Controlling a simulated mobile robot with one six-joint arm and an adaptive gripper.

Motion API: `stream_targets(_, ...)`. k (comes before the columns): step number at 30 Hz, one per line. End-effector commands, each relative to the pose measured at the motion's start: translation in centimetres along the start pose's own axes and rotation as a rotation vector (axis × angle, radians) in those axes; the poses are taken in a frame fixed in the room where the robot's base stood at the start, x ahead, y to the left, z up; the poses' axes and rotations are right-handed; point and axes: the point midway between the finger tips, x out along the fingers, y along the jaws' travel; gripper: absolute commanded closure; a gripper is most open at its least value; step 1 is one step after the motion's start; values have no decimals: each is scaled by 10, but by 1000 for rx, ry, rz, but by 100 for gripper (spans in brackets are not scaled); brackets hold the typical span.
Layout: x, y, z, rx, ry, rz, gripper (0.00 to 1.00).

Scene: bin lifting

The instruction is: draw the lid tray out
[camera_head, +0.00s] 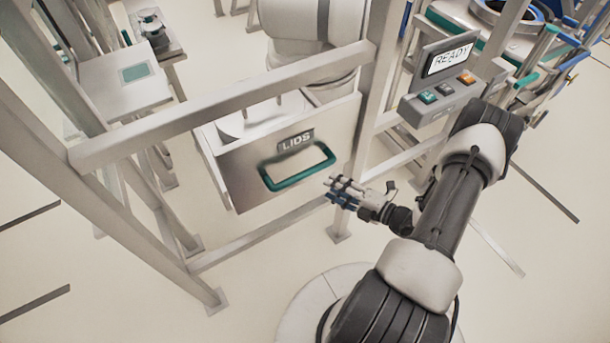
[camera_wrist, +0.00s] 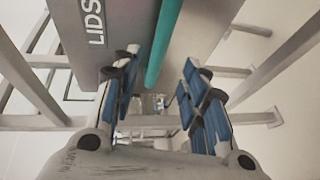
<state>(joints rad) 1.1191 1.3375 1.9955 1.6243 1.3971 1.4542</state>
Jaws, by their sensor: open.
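The lid tray (camera_head: 235,170) is a grey drawer box with a "LIDS" label, set in a metal frame. Its front carries a teal loop handle (camera_head: 298,168). My gripper (camera_head: 343,190) is open, just right of the handle in the head view. In the wrist view, the blue-padded fingers of my gripper (camera_wrist: 155,95) stand apart, with the teal handle bar (camera_wrist: 164,45) running between and beyond them. The tray front (camera_wrist: 95,35) is on the left there. I cannot tell whether the fingers touch the handle.
A frame crossbar (camera_head: 225,105) runs above the tray front and posts stand on both sides. A control box with a "READY" screen (camera_head: 450,62) is at the upper right, close to my arm. The floor in front of the frame is largely free.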

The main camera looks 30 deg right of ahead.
Motion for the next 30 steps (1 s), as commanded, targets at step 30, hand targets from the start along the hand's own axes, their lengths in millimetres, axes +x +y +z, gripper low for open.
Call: stream_targets(30,115,0,0,-2,1,-1,62)
